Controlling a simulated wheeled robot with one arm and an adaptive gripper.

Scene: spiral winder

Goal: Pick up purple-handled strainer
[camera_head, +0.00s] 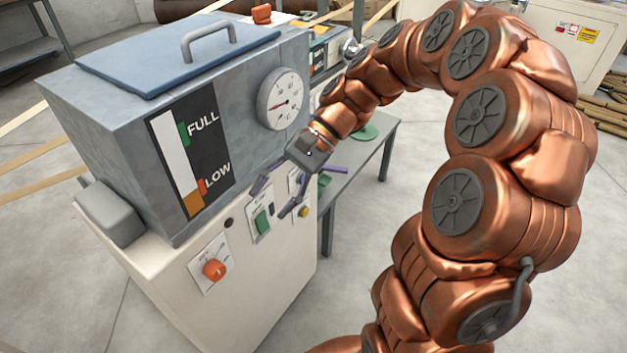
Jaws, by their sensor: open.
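My gripper (270,203) hangs from the end of my copper-coloured arm, in front of the control panel of the grey and cream machine. Its two fingers are spread and nothing shows between them. A small purple bar (333,169) shows on the grey side table, just right of my gripper. It looks like the handle of the purple-handled strainer, but it is small and partly hidden, and I cannot make out a strainer bowl. My gripper is apart from this bar in the picture, to its left and nearer the panel.
The machine (240,300) has a gauge (285,98), an orange knob (214,270) and a green switch (261,222) close to my fingers. A green round item (366,132) lies on the grey table (352,160). Open floor lies left of the machine.

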